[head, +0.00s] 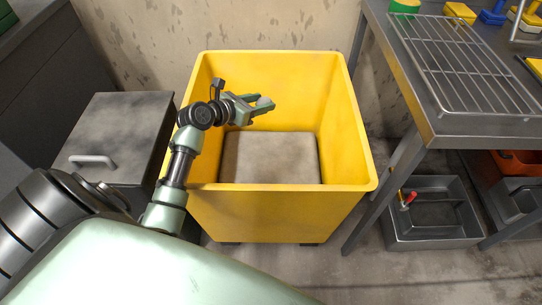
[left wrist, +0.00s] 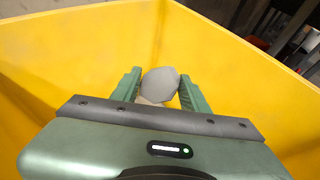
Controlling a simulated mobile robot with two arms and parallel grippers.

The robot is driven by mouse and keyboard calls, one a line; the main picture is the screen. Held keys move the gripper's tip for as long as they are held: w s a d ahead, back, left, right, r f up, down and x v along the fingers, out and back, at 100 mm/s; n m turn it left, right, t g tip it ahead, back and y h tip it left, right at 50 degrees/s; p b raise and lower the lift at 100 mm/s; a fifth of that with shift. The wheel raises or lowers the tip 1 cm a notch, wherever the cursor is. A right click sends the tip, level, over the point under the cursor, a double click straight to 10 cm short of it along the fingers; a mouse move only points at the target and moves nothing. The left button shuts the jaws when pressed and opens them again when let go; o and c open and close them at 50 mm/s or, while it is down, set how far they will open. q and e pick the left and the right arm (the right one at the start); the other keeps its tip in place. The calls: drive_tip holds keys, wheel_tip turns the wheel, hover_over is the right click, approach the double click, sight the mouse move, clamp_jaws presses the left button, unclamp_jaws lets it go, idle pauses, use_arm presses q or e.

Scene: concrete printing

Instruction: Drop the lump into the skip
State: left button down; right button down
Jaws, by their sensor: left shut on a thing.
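The yellow skip (head: 282,212) stands open in the middle of the head view, and its yellow walls (left wrist: 70,60) fill most of the left wrist view. In the head view the lump (head: 265,102) shows only in part between the fingers. My right gripper is in neither view.
A grey-brown block (head: 270,158) lies on the skip's floor. A dark cabinet with a handle (head: 92,160) stands left of the skip. At right is a metal table (head: 455,125) with a wire rack (head: 460,65). A grey bin (head: 432,232) stands below it.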

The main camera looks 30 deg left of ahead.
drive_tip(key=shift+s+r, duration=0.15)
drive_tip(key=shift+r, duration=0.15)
use_arm(q)
drive_tip(key=c, duration=0.7)
unclamp_jaws()
drive_tip(key=shift+o, duration=0.2)
